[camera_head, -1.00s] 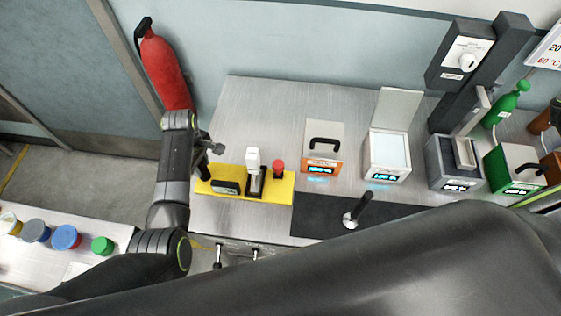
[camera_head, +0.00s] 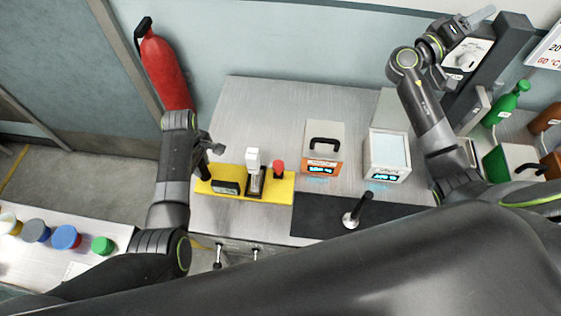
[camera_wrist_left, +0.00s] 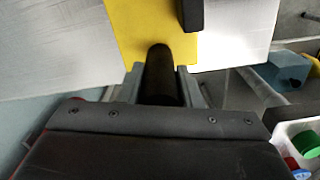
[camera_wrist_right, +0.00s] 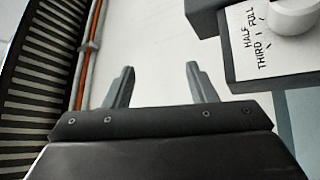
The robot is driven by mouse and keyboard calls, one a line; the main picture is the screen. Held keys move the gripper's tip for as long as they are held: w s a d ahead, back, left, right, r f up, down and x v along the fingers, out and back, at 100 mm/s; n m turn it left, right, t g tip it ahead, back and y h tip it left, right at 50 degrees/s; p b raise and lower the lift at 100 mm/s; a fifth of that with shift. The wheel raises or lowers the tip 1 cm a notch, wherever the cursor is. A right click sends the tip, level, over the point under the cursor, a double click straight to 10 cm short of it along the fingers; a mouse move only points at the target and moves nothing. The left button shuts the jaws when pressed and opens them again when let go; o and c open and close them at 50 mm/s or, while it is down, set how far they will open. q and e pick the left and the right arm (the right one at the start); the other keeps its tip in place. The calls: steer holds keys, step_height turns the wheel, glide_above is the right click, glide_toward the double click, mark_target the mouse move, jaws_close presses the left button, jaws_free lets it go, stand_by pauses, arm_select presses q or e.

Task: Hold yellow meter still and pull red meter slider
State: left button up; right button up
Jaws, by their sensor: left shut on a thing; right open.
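The yellow meter (camera_head: 283,187) is a flat yellow base on the bench with a dark block, a white-topped upright slider (camera_head: 253,160) and a red knob (camera_head: 278,167) on it. My left gripper (camera_head: 207,172) is at the base's left end. In the left wrist view its jaws (camera_wrist_left: 160,88) are shut on a black round post (camera_wrist_left: 159,70) at the edge of the yellow base. My right gripper (camera_wrist_right: 162,85) is open and empty, raised in front of the wall at upper right, far from the meter. No separate red meter is clear.
An orange-fronted box (camera_head: 322,165) and a white box (camera_head: 387,154) stand right of the meter. A dark mat (camera_head: 310,215) with a metal post (camera_head: 352,217) lies in front. A dial panel (camera_wrist_right: 255,45) is close to my right gripper. Coloured jars stand at lower left.

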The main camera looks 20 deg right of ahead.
steer(key=w+a+f+t+y, duration=0.15)
steer(key=a+f+y, duration=0.45)
steer(key=a, duration=0.6)
steer(key=n+g+y, duration=0.1)
steer(key=n+y, duration=1)
steer(key=y, duration=0.4)
glide_above(279, 165)
steer(key=w+d, duration=0.3)
steer(key=d, duration=0.9)
steer(key=f, duration=1.8)
steer(key=shift+s, duration=0.25)
steer(key=s+a+n+g+y, duration=0.3)
steer(key=s+a+n+y, duration=0.15)
steer(key=a, duration=0.25)
steer(key=x, duration=1.2)
steer(key=shift+w+a+f, duration=0.3)
steer(key=shift+w, duration=0.1)
jaws_close()
